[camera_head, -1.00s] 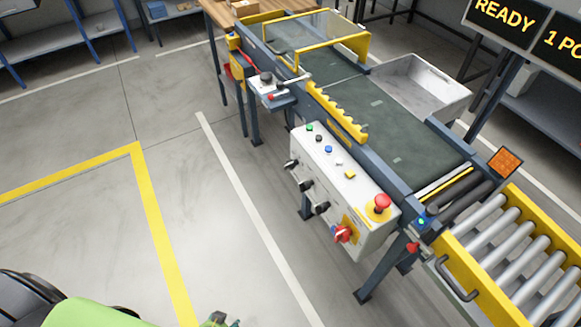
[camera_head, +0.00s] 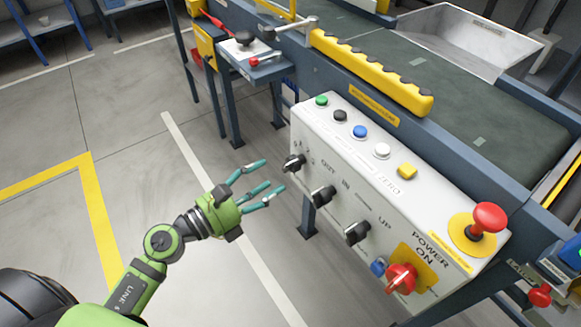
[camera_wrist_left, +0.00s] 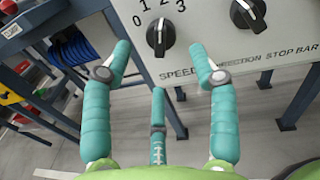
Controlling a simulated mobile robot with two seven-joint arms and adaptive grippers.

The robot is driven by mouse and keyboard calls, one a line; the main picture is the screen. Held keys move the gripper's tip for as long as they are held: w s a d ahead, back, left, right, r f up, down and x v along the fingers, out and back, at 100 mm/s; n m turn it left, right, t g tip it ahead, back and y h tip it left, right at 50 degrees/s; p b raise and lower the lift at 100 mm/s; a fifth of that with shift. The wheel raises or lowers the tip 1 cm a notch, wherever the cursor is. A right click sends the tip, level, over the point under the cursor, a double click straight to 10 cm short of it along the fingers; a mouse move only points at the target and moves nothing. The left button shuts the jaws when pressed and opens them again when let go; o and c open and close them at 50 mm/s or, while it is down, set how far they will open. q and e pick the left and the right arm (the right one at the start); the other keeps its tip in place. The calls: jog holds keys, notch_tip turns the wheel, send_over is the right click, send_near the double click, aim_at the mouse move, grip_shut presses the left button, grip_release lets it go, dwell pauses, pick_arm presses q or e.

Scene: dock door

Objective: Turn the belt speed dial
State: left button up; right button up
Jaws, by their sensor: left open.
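The belt speed dial (camera_head: 293,163) is a black knob at the far left of the row of knobs on the white control panel's front. In the left wrist view the dial (camera_wrist_left: 160,37) is above the label "SPEED", with 0, 1, 2 and 3 around it, and its handle is roughly upright. My left gripper (camera_head: 264,181) is open and empty, a short way left of the dial and apart from it. In the left wrist view its teal fingers (camera_wrist_left: 162,62) point at the dial, one on each side, the third below. My right gripper is not in view.
Other black knobs (camera_head: 323,196) sit beside the dial, the nearest labelled "DIRECTION". Also on the panel are a red power switch (camera_head: 401,279), a red mushroom button (camera_head: 488,218) and several coloured buttons. A small side table (camera_head: 262,68) stands behind left. The floor left is clear.

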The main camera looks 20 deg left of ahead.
aim_at(284, 169)
pick_arm(q)
jog(key=shift+w+d+r, duration=0.15)
jog(key=shift+d, duration=0.05)
jog(key=p+x, duration=0.1)
jog(key=x, duration=0.5)
jog(key=shift+w+d+p, duration=0.2)
jog(key=shift+d+p, duration=0.05)
jog(key=shift+p, duration=0.05)
jog(key=c, duration=1.1)
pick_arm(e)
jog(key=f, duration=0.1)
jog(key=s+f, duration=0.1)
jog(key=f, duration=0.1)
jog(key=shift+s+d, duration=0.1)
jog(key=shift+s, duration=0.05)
